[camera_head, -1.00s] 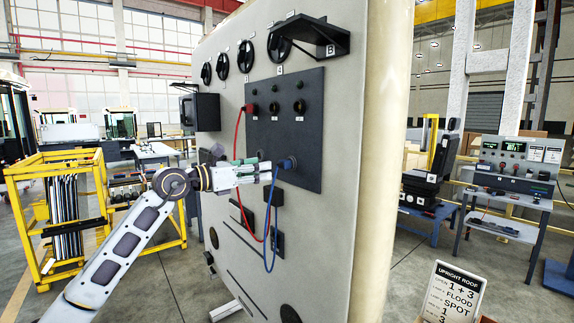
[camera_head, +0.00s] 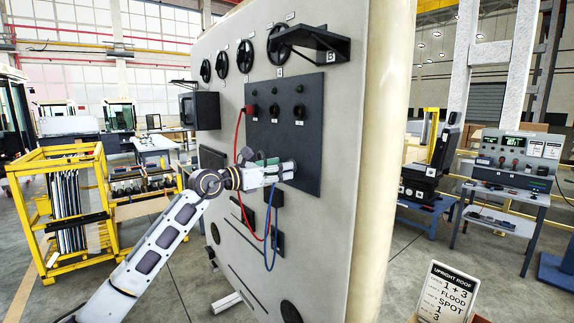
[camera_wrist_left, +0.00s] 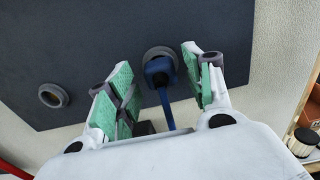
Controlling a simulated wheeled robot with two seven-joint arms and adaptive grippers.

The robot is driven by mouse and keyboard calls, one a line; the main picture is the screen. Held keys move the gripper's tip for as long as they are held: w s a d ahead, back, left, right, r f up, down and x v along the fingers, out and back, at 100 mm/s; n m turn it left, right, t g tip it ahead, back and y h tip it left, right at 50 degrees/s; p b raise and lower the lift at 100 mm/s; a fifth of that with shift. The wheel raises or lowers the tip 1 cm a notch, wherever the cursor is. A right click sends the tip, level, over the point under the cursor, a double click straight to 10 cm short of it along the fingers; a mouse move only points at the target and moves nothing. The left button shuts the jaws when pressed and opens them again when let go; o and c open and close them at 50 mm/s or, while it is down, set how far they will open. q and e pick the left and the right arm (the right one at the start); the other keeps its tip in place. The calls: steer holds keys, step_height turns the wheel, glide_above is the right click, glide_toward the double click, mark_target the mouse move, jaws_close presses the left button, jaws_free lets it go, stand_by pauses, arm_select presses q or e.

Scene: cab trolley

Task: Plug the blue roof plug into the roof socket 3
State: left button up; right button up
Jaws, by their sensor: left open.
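The blue plug (camera_wrist_left: 160,73) sits at a grey ring socket (camera_wrist_left: 161,54) on the dark panel (camera_head: 310,115), its blue cable (camera_head: 274,225) hanging in a loop. My left gripper (camera_wrist_left: 160,80) is open, with its green-padded fingers on either side of the plug and visible gaps between. In the head view the left gripper (camera_head: 290,170) reaches the panel's lower part and hides the plug. A second ring socket (camera_wrist_left: 53,95) appears empty to the left in the wrist view. Which socket is number 3 cannot be told. My right gripper is out of view.
A red plug (camera_head: 250,109) with a red cable (camera_head: 238,140) is at the panel's upper left. Knobs (camera_head: 299,110) are on the panel, with black handwheels (camera_head: 245,53) and a black shelf (camera_head: 315,40) above. A sign (camera_head: 450,293) stands at lower right.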

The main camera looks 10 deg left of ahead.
arm_select(q)
steer(key=shift+w+d, duration=0.3)
steer(key=shift+w, duration=0.1)
stand_by(0.9)
steer(key=shift+c, duration=0.4)
jaws_close()
steer(key=shift+s+a+f, duration=0.15)
steer(key=shift+s, duration=0.1)
steer(key=shift+s+a+b, duration=0.4)
steer(key=shift+s, duration=0.05)
